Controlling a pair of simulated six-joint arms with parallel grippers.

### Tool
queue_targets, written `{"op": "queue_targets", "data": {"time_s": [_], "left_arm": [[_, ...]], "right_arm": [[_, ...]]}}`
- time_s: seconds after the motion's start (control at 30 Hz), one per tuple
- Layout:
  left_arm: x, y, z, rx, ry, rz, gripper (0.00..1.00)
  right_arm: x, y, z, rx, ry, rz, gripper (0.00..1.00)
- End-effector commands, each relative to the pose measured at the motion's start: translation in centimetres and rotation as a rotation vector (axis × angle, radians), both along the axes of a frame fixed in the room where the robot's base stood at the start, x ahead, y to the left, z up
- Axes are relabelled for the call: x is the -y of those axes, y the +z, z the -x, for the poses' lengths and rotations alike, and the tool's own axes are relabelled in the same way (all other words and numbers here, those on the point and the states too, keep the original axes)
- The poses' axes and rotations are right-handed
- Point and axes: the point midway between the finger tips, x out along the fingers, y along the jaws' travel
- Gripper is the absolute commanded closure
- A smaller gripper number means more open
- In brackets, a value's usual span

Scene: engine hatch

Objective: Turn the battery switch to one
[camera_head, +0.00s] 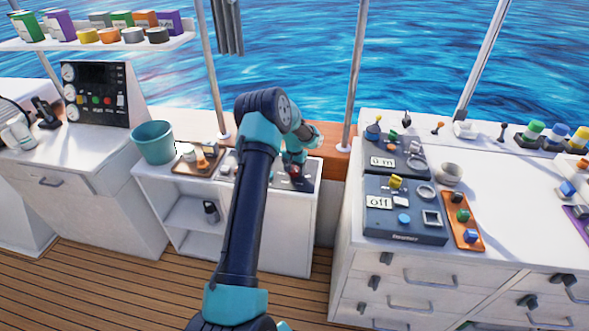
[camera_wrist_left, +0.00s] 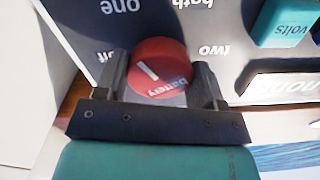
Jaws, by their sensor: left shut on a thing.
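The battery switch (camera_wrist_left: 160,68) is a round red knob with a white mark and the word "battery", on a dark panel in the left wrist view. The words "one" (camera_wrist_left: 120,6), "both" and "two" (camera_wrist_left: 213,50) are printed around it. The white mark points to the upper left of that picture, towards the "one" side. My left gripper (camera_wrist_left: 163,82) is shut on the red knob, one finger on each side. In the head view the knob (camera_head: 295,170) is small and partly covered by my left gripper (camera_head: 294,168). My right gripper is not in view.
Beside the knob are a teal block marked "volts" (camera_wrist_left: 285,20) and a white label (camera_wrist_left: 285,86). A tray of small items (camera_head: 200,158) and a teal bucket (camera_head: 154,142) stand left of the panel. A grey switch box (camera_head: 402,222) sits on the right counter.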

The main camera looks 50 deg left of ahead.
Motion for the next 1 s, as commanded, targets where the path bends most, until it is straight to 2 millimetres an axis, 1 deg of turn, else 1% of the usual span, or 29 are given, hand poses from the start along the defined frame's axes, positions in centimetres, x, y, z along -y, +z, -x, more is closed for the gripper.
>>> {"op": "queue_targets", "data": {"time_s": [0.4,0.43,0.67,0.7,1.0], "left_arm": [[-0.02,0.03,-0.03,0.002,-0.009,-0.001,0.61],[-0.02,0.03,-0.03,0.002,-0.009,-0.001,0.35],[-0.02,0.02,-0.01,0.001,-0.008,0.000,0.13],[-0.02,0.02,-0.01,0.001,-0.008,0.000,0.12],[-0.02,0.31,-0.01,0.001,-0.008,0.000,0.12]], "right_arm": [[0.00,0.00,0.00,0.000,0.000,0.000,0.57],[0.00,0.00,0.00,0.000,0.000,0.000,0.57],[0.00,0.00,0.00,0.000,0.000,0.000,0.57],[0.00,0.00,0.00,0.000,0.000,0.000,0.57],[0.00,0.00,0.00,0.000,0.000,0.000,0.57]]}}
